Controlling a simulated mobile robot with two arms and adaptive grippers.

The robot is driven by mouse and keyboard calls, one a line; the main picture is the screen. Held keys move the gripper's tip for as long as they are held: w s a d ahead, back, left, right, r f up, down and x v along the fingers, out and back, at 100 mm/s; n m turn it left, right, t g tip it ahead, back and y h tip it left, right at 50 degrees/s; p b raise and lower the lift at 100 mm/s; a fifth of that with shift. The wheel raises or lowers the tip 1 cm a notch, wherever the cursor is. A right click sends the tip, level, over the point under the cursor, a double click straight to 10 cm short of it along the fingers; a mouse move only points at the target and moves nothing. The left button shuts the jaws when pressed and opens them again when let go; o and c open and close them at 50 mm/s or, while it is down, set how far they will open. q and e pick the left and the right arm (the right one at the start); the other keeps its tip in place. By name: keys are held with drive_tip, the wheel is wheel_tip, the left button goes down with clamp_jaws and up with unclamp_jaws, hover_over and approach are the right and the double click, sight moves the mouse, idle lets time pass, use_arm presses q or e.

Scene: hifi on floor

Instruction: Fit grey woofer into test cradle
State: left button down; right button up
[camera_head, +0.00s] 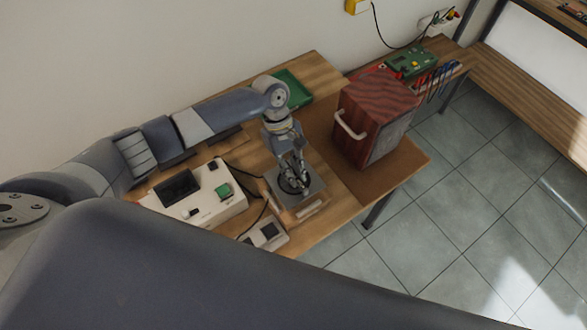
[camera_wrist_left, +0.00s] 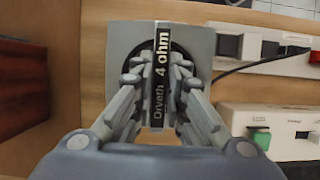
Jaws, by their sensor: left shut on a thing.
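The grey woofer (camera_head: 312,184) shows as a square grey plate with a dark round centre. It also shows in the left wrist view (camera_wrist_left: 117,48), with a black bar across it lettered "Drvath 4 ohm". My left gripper (camera_head: 293,183) points down over it, and its fingers (camera_wrist_left: 160,88) are shut on the bar from both sides. A pale wooden block, seemingly the test cradle (camera_head: 300,211), shows under the front edge of the plate. The plate hides most of it, so I cannot tell whether the woofer is seated. My right gripper is not in view.
A dark red wooden cabinet (camera_head: 374,106) with a white handle stands right of the woofer. A white instrument (camera_head: 208,207) and a smaller white box (camera_head: 268,235) stand close on the left. A green tray (camera_head: 290,92) lies behind. The table's front edge is near.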

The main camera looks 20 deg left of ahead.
use_arm(q)
drive_tip(key=shift+f+b, duration=0.9)
drive_tip(key=shift+f, duration=1.55)
drive_tip(key=c, duration=1.5)
unclamp_jaws()
drive_tip(key=shift+c, duration=0.2)
drive_tip(key=shift+s+f, duration=0.1)
drive_tip(key=shift+f, duration=0.1)
drive_tip(key=shift+r, duration=0.1)
drive_tip(key=v, duration=1.2)
